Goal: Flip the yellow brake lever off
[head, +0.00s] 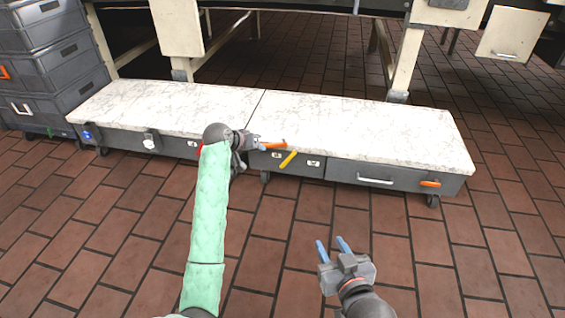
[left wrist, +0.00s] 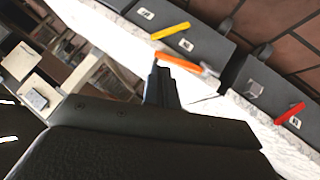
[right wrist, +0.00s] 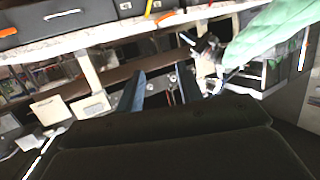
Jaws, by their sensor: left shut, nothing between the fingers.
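The yellow lever (head: 288,159) sits on the front of the low dark unit, slanting from lower left to upper right. My left gripper (head: 259,145) is shut and empty, up and left of the yellow lever, close to an orange lever (head: 273,144). In the left wrist view its fingertips (left wrist: 160,70) overlap the orange lever's left end; I cannot tell whether they touch. My right gripper (head: 333,246) is open and empty above the floor, apart from the unit.
A red lever (left wrist: 290,113) is on the same unit. The unit has a white marble top (head: 360,125), and a drawer with a white handle (head: 375,180) at right. Dark stacked crates (head: 50,70) stand at left. The brick floor (head: 150,220) in front is clear.

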